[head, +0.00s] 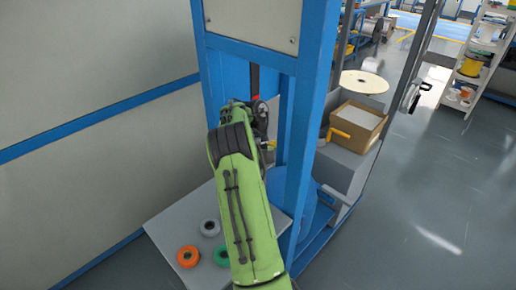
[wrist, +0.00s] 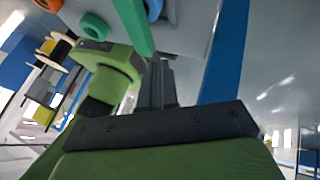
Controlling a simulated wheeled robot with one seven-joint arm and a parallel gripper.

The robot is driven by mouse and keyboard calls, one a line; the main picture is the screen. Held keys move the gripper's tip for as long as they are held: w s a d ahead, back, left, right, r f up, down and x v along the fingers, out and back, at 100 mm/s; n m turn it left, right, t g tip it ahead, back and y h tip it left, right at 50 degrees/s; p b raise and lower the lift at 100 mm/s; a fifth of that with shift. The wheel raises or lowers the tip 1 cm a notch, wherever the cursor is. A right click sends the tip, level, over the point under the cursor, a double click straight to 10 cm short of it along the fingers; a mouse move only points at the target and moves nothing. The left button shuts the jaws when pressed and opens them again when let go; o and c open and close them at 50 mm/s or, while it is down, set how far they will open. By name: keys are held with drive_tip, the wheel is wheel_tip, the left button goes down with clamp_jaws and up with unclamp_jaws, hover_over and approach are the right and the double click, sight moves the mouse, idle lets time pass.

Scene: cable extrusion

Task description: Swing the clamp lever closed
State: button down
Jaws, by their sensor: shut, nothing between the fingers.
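My gripper (wrist: 157,66) shows in the wrist view with its dark fingers together and nothing seen between them. A teal-green bar (wrist: 134,26) lies close to the fingertips; I cannot tell if they touch or what the bar belongs to. In the head view my green arm reaches to the blue frame and hides the gripper. A small red piece (head: 256,98) shows beside the wrist at the frame, and a small yellow piece (head: 271,145) lies just right of the arm. I cannot tell whether either is the clamp lever, nor how the lever stands.
A blue post (head: 300,150) stands right beside my arm. Orange (head: 188,257), grey (head: 210,228) and green rolls lie on a grey surface (head: 165,230) below. A cardboard box (head: 358,128) and a yellow handle (head: 337,133) are to the right.

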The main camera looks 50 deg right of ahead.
drive_tip(key=p+v, duration=0.9)
drive_tip(key=shift+r, duration=0.35)
drive_tip(key=shift+w+d+f, duration=0.1)
